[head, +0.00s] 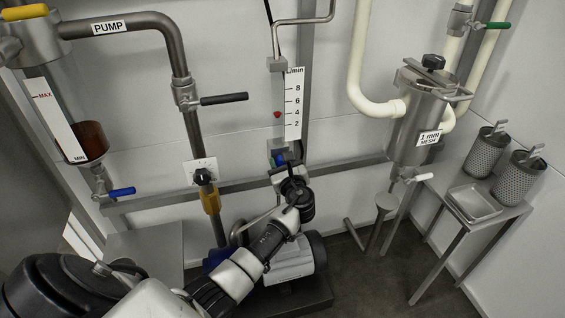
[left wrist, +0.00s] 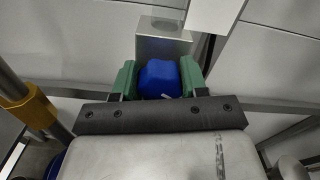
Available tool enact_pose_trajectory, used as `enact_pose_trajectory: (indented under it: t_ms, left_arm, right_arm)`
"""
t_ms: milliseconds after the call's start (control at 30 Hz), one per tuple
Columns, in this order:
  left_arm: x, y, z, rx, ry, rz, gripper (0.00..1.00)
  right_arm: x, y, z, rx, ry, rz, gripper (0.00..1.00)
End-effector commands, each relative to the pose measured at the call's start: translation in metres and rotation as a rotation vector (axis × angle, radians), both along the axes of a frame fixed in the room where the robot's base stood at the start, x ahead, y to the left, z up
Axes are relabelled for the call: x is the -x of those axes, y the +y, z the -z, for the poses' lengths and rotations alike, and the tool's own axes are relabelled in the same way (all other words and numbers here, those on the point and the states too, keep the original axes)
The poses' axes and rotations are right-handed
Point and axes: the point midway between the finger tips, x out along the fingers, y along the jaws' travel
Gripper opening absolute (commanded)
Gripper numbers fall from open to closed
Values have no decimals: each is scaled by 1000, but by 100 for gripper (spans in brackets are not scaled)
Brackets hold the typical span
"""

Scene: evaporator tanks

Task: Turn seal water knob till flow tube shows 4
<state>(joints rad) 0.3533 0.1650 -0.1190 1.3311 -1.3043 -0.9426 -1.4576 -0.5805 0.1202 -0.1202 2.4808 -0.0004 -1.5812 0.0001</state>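The flow tube (head: 276,95) stands upright at the centre of the head view, beside a white L/min scale (head: 293,104) marked 2, 4, 6, 8. A red float (head: 277,114) in it sits at about the 4 mark, perhaps a hair below. The blue seal water knob (left wrist: 160,78) is on the grey block (left wrist: 163,45) under the tube. My left gripper (left wrist: 158,80) has its green fingers on both sides of the knob, seemingly touching it. In the head view my wrist mostly hides the knob (head: 279,160). My right gripper is not in view.
A steel strainer (head: 416,115) hangs to the right. A small table (head: 440,205) holds mesh baskets and a tray.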

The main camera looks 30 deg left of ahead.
Motion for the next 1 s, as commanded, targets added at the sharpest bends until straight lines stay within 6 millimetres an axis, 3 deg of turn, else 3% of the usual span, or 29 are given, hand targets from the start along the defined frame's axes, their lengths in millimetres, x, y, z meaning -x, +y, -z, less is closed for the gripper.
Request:
enact_pose_trajectory:
  t_ms: [33,133,767,800,933,1000]
  left_arm:
    - [0,0,0,0,0,0,32]
    - [0,0,0,0,0,0,19]
    - [1,0,1,97,-112,-1,20]
    - [1,0,1,96,-111,-1,49]
    - [1,0,1,96,-111,0,69]
    - [1,0,1,95,-112,0,69]
  right_arm:
    - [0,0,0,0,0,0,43]
    - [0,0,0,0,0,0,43]
    - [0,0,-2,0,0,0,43]
    - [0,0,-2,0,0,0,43]
    - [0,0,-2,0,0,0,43]
    - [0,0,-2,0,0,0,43]
